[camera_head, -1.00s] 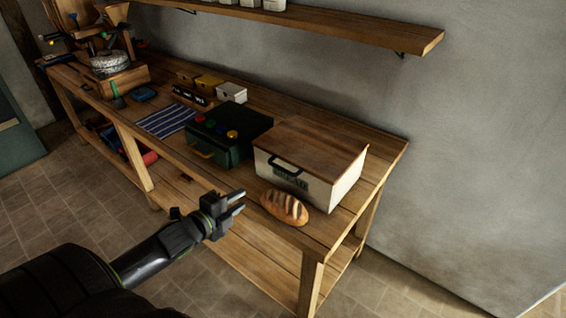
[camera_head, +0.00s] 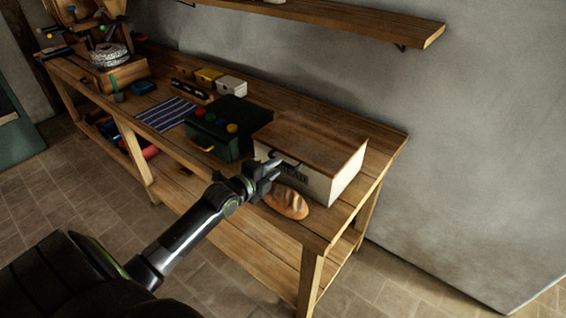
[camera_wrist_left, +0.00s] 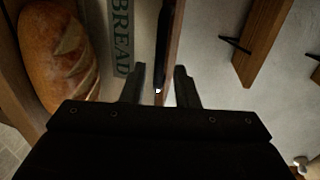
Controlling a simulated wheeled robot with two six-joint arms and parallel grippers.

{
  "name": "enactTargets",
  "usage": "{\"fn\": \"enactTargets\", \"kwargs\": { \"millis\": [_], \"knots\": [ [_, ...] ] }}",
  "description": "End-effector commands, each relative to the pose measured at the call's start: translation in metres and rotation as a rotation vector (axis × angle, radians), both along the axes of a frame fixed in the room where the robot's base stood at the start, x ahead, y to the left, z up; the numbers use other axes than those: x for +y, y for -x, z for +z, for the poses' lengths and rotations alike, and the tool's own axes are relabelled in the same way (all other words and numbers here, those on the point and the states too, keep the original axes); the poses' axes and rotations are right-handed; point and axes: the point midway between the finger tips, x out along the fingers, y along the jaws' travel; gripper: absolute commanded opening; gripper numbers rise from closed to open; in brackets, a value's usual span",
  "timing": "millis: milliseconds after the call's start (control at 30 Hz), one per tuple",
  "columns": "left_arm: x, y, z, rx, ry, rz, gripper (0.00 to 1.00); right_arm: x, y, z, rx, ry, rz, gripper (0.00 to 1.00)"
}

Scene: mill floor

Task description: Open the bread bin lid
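The bread bin (camera_head: 345,182) is a cream box with a wooden lid (camera_head: 315,142), which lies shut on it. A black handle (camera_head: 290,161) is at the lid's front edge; it also shows in the left wrist view (camera_wrist_left: 162,45). My left gripper (camera_head: 277,165) is at the bin's front, by the handle. In the left wrist view its two fingers (camera_wrist_left: 160,88) are apart, with the handle's near end between them and no clear contact. The green BREAD lettering (camera_wrist_left: 122,38) is left of the handle there. My right gripper is in neither view.
A loaf (camera_head: 287,203) lies on the workbench (camera_head: 318,236) just in front of the bin, below my left gripper. A dark green box with coloured knobs (camera_head: 225,133) stands left of the bin. A wall shelf (camera_head: 340,22) hangs above the bench.

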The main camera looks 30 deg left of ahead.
Motion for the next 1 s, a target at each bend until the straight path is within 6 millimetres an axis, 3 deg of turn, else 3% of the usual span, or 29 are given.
{"fn": "enactTargets", "kwargs": {
  "millis": [100, 300, 733, 967, 1000],
  "knots": [
    [-0.002, -0.020, -0.003, -0.001, 0.004, 0.001, 0.27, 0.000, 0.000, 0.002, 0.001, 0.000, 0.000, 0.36],
    [-0.003, -0.040, -0.008, -0.001, 0.002, 0.000, 0.27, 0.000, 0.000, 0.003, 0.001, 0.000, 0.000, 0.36],
    [-0.004, -0.048, -0.010, 0.000, 0.000, 0.000, 0.27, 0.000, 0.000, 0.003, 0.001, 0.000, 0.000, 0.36],
    [-0.004, -0.047, -0.010, 0.000, 0.000, 0.000, 0.00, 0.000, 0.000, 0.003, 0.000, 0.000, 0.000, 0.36],
    [-0.004, -0.047, -0.010, 0.000, 0.000, 0.000, 0.00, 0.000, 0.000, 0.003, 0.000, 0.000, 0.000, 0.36]
  ]
}}
